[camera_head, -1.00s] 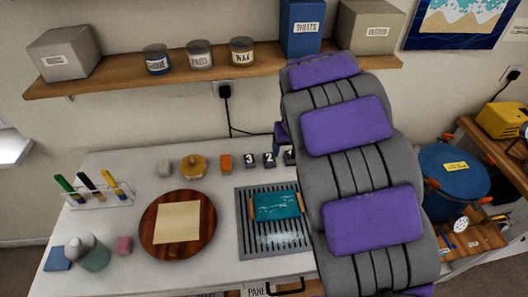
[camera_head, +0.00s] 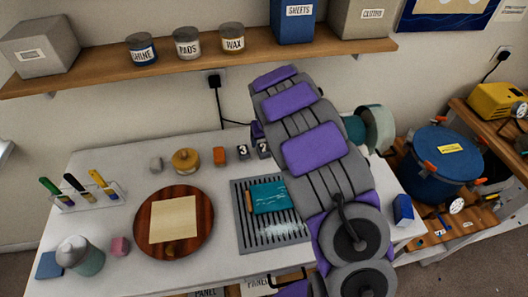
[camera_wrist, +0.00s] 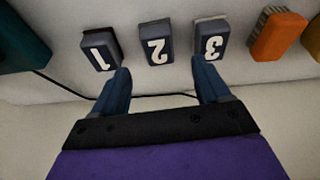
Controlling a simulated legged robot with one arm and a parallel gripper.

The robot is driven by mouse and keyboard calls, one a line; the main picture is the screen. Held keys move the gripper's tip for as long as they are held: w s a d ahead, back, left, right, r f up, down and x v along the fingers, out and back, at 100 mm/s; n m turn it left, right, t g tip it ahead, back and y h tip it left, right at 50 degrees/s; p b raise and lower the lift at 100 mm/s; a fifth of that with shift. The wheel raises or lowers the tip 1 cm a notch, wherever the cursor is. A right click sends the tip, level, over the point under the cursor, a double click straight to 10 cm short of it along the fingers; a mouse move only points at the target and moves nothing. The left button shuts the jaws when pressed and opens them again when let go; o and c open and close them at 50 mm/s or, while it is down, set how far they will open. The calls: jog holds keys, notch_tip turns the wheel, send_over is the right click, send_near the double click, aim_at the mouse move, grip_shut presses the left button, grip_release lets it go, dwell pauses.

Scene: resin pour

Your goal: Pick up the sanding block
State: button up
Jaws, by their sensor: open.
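An orange block (camera_head: 219,156) lies on the white table behind the drain tray. It also shows at the right of the wrist view (camera_wrist: 278,35), with a rough brownish layer on one side. It looks most like the sanding block, but no label confirms this. Dark blocks numbered 3 (camera_wrist: 210,38), 2 (camera_wrist: 156,42) and 1 (camera_wrist: 101,49) stand in a row beside it. My gripper (camera_wrist: 161,68) is open and empty, its fingertips spread on either side of block 2's front and apart from it. In the head view my arm hides block 1 and most of the gripper.
A round wooden board (camera_head: 150,245) with a pale sheet and a slatted tray (camera_head: 243,232) with a teal panel lie in front. A shelf (camera_head: 110,80) runs above the table.

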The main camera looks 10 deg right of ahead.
aim_at(264, 148)
jog(key=shift+w+a+f, duration=0.25)
jog(key=shift+a+f, duration=0.15)
jog(key=shift+f, duration=0.35)
jog(key=shift+d+f, duration=0.3)
jog(key=shift+f, duration=0.05)
jog(key=x, duration=0.2)
jog(key=d+b+x, duration=0.1)
jog(key=x, duration=0.1)
jog(key=shift+f+b, duration=0.25)
jog(key=shift+b, duration=0.05)
jog(key=shift+a+f, duration=0.1)
jog(key=shift+a, duration=0.45)
jog(key=shift+c, duration=0.9)
jog(key=shift+d, duration=0.4)
jog(key=c, duration=0.9)
jog(key=shift+a, duration=0.2)
